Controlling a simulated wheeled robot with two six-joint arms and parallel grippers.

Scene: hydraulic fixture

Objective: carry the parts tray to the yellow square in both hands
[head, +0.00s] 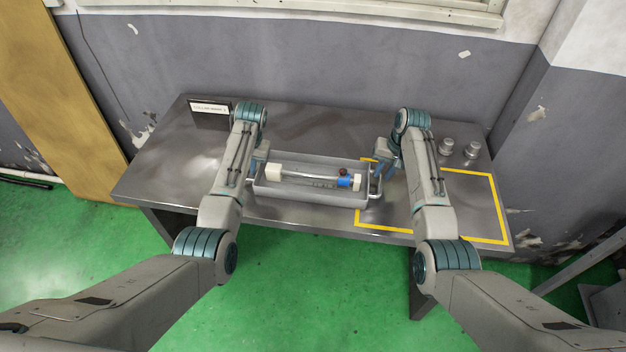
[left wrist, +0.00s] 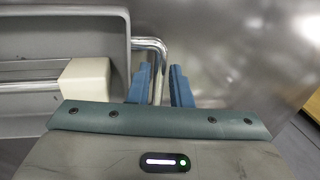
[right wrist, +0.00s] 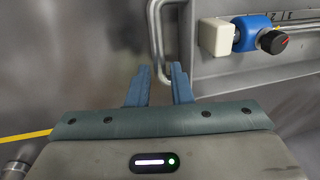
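The grey metal parts tray (head: 310,201) lies on the table, its right end over the left side of the yellow square outline (head: 478,238). It holds a rod with white end blocks and a blue fitting (head: 344,181). My left gripper (left wrist: 160,68) is at the tray's left bar handle (left wrist: 150,43); its fingers stand apart on either side of the bar. My right gripper (right wrist: 158,70) is at the right bar handle (right wrist: 155,28), fingers apart with the bar's lower end between them. Whether any finger touches a bar is hard to tell.
The metal table (head: 290,125) stands against a grey wall. A small sign (head: 210,108) stands at its back left. Two metal cylinders (head: 446,146) stand at the back right, just behind the yellow outline. The square's right part looks clear.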

